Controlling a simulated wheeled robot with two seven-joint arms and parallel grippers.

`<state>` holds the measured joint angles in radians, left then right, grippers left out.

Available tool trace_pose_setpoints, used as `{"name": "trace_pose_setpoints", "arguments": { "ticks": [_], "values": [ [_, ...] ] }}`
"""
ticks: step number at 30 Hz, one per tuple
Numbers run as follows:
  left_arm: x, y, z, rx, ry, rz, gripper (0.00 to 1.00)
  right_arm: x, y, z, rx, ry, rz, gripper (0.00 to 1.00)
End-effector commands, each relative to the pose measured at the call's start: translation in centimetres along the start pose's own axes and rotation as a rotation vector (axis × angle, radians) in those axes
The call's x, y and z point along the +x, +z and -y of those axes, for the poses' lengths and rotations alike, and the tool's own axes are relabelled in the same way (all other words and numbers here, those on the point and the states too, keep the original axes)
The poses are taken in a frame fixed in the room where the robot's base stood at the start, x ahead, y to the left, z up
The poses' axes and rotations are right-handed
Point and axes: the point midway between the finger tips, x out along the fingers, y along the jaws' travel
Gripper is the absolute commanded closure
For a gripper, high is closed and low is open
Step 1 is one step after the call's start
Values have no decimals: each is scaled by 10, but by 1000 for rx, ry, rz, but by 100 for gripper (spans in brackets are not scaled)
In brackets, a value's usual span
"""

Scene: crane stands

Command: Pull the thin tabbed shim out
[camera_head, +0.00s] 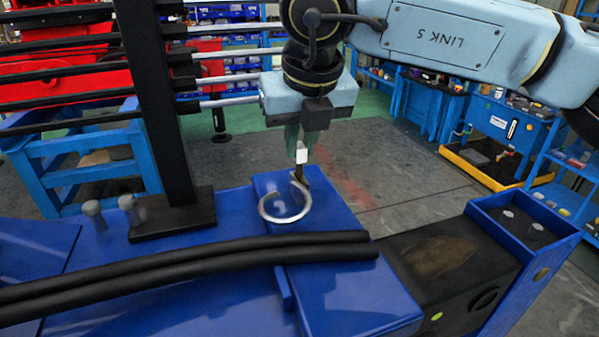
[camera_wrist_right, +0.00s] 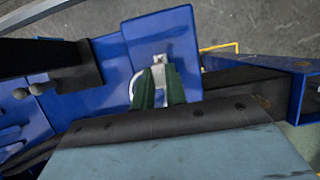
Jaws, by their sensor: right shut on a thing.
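My right gripper (camera_head: 301,156) points down over the blue block and is shut on a small pale piece, apparently the shim's tab. In the right wrist view its green fingers (camera_wrist_right: 159,82) close around this piece. A thin silvery ring (camera_head: 285,206), apparently the shim, lies on or just over the blue block's top, below and left of the fingertips. Its edge also shows left of the fingers in the wrist view (camera_wrist_right: 133,90). My left gripper is not in view.
Two black hoses (camera_head: 190,264) cross the blue structure in front of the ring. A black post (camera_head: 165,120) on a base plate stands to the left, beside grey bolts (camera_head: 128,207). An open blue box (camera_head: 525,225) is at the right. Grey floor lies behind.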

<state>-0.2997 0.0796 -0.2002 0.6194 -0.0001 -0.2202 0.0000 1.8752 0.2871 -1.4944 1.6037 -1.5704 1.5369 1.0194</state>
Motion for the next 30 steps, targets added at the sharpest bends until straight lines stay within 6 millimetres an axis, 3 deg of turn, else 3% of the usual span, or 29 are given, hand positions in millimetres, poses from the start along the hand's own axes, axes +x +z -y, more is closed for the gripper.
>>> {"name": "trace_pose_setpoints", "arguments": {
  "ticks": [21, 30],
  "values": [
    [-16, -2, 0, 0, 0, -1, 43, -34, 12, 0, -1, 0, 0, 100],
    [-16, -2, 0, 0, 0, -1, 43, -35, 13, 0, -1, 0, 0, 100]
  ]
}}
